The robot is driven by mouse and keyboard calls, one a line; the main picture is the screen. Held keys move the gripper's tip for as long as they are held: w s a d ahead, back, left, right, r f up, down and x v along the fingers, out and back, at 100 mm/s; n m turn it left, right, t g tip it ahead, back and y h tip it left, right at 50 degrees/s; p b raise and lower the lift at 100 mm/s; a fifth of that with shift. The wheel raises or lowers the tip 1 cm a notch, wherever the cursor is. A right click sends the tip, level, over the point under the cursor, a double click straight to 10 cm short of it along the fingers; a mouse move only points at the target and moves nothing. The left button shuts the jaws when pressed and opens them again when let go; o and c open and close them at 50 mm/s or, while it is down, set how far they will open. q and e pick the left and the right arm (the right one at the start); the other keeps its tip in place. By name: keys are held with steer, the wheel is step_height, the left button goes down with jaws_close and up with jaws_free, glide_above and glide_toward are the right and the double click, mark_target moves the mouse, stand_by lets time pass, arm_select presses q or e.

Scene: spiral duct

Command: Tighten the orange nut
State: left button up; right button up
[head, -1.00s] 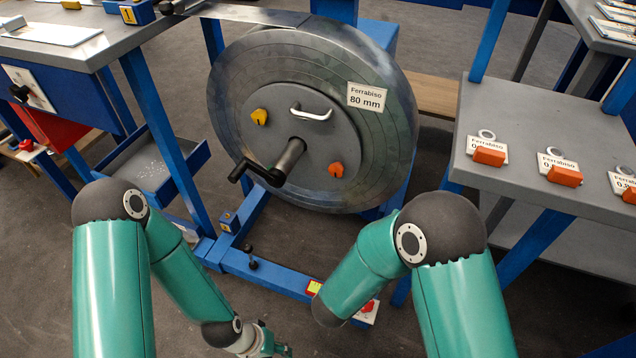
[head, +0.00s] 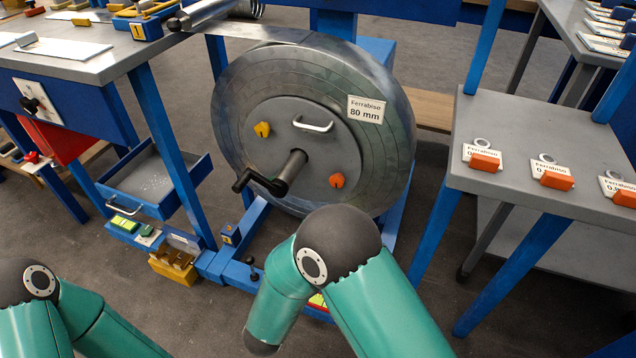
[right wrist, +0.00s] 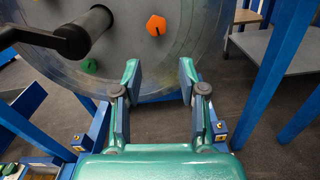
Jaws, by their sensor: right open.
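The orange nut (head: 337,180) sits on the right side of the grey hub plate of the large steel coil disc (head: 392,150), right of the crank (head: 272,180). It also shows in the right wrist view (right wrist: 156,25), at the top centre. My right gripper (right wrist: 160,78) is open and empty, its two fingers pointing at the disc below the nut, apart from it. In the head view my right forearm stands before the disc's lower edge, and the right gripper is hidden. My left gripper is out of view; only part of its arm shows at bottom left.
A yellow nut (head: 262,130) and a white handle (head: 313,125) are on the hub. In the right wrist view a green piece (right wrist: 89,66) sits below the crank (right wrist: 60,38). A grey shelf (head: 520,130) stands right, a workbench (head: 75,65) left.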

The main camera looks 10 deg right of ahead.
mark_target(337, 182)
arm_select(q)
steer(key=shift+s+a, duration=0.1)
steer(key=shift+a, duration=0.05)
arm_select(e)
steer(key=shift+a, duration=0.35)
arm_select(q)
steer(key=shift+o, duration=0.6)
arm_select(e)
steer(key=o, duration=0.4)
arm_select(q)
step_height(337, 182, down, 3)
steer(key=b, duration=0.3)
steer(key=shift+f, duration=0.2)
arm_select(e)
steer(key=x, duration=1.7)
steer(key=shift+c, duration=0.2)
steer(key=c, duration=1.1)
